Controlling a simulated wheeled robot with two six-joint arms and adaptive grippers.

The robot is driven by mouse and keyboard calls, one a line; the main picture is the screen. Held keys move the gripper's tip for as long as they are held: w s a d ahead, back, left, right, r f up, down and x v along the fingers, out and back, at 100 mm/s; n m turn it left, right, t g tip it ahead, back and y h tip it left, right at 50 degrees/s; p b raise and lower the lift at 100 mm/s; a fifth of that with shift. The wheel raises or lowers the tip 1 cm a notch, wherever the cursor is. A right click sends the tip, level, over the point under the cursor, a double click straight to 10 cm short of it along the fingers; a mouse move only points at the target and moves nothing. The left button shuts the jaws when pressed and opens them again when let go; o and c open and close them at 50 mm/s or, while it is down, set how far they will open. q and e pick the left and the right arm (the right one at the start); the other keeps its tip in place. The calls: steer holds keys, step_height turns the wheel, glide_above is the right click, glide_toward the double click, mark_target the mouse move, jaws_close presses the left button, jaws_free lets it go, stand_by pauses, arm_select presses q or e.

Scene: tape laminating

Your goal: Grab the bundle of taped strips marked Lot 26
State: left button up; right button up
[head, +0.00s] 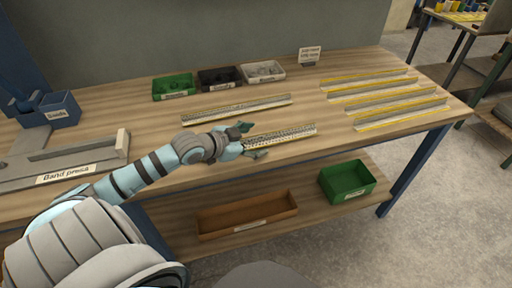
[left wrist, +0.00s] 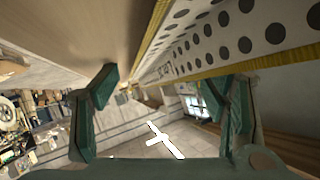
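A long perforated strip bundle (head: 285,136) with a yellow edge lies near the front middle of the bench. A similar bundle (head: 238,108) lies behind it, and several yellow-edged strips (head: 400,103) lie at the right. No Lot 26 mark is legible. My left gripper (head: 254,140) is at the left end of the front bundle, teal fingers spread apart. In the left wrist view, a perforated strip with yellow edges (left wrist: 215,45) runs above the open fingers (left wrist: 172,95). I cannot tell whether they touch it. My right gripper is not in view.
Green (head: 173,87), black (head: 219,78) and white (head: 263,72) bins stand at the back beside a small sign (head: 310,56). The band press (head: 65,165) and a blue bin (head: 60,109) are at left. A brown tray (head: 246,216) and green crate (head: 347,181) sit on the lower shelf.

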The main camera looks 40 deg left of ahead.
arm_select(q)
steer(key=shift+s+r, duration=0.1)
steer(key=shift+c, duration=0.8)
jaws_close()
